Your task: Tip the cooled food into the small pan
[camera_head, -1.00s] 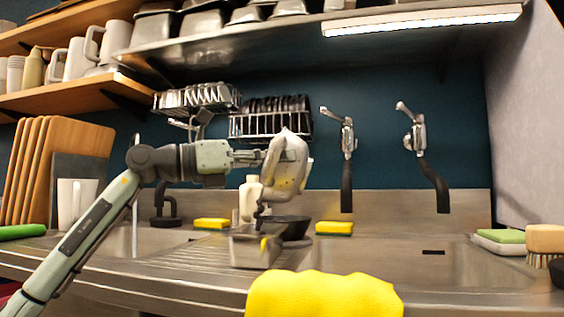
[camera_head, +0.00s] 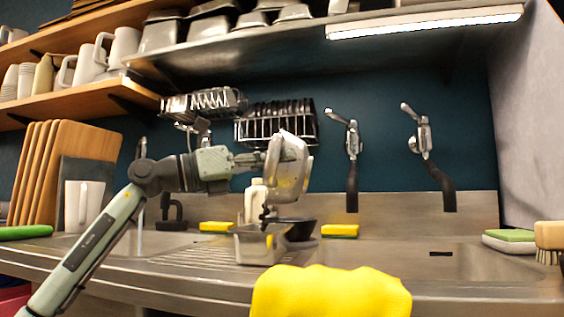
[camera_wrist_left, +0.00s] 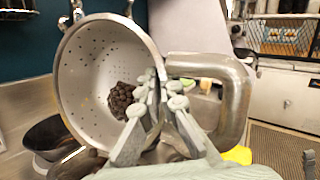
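A pale metal colander (camera_head: 290,172) with a loop handle (camera_wrist_left: 238,95) is tilted steeply onto its side above the counter. A clump of dark beans (camera_wrist_left: 122,99) lies inside its perforated wall (camera_wrist_left: 88,70). My left gripper (camera_head: 268,158), also in the left wrist view (camera_wrist_left: 164,90), is shut on the colander where the handle meets the rim. A small rectangular steel pan (camera_head: 258,248) stands on the counter below the colander. Dark bits (camera_head: 265,216) show between the colander and the pan; I cannot tell whether they are falling beans. The pan's inside is mostly hidden. My right gripper is out of view.
A dark bowl (camera_head: 298,229) stands just right of the pan, with a pale bottle (camera_head: 255,196) behind. Yellow sponges (camera_head: 340,230) lie along the back. A yellow cloth (camera_head: 330,292) covers the front edge. The sink area to the right is clear.

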